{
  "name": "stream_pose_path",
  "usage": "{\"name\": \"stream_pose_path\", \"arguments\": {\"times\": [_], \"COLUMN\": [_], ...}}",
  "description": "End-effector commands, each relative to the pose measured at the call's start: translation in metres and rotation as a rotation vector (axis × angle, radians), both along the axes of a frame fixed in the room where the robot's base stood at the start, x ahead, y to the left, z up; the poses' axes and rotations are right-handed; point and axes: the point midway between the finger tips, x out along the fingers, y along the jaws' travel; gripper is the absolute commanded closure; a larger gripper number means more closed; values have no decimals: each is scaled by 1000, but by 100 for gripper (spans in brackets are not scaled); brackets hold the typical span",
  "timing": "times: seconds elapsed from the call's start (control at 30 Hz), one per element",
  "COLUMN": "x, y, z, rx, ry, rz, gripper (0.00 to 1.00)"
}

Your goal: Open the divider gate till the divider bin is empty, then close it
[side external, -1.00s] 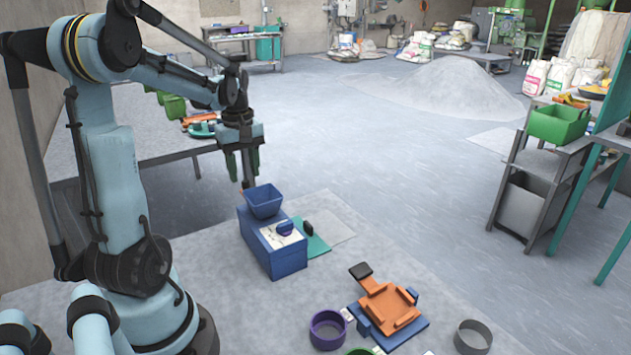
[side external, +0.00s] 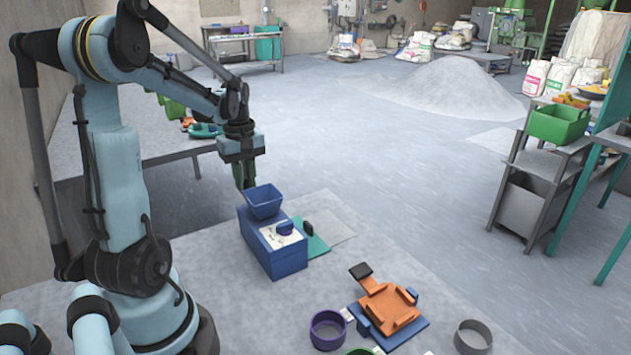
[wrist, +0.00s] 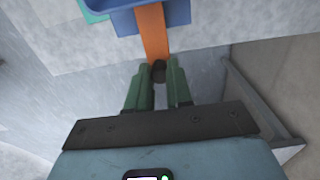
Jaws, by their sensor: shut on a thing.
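A blue divider bin (side external: 264,207) with sloped sides sits on top of a blue box (side external: 285,262) with a blue dial (side external: 284,228) on a pale panel. I cannot make out whether powder lies inside the bin. In the wrist view, a flat orange gate strip (wrist: 153,32) sticks out from the blue body and ends in a dark knob. My gripper (side external: 245,185) points down just behind and left of the bin. In the wrist view its green fingers (wrist: 159,75) are shut on the dark knob. The gate is mostly hidden in the side view.
A teal plate (side external: 317,246) lies beside the box. An orange cradle on a blue base (side external: 388,307), a purple ring (side external: 327,330) and a grey ring (side external: 473,338) stand at the front. A grey table (side external: 170,143) is behind my arm.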

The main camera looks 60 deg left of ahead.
Motion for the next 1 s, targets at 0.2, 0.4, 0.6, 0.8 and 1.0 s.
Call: {"name": "stream_pose_path", "arguments": {"times": [0.2, 0.4, 0.6, 0.8, 1.0], "x": [0, 1, 0, 0, 0], "y": [-5, -19, -29, -30, -29], "z": [0, 1, 1, 0, 0], "rx": [0, 0, -1, -2, -1], "ry": [0, -1, -1, 0, 0], "rz": [-1, -2, -1, -1, 0], "gripper": [100, 100, 100, 57, 57]}}
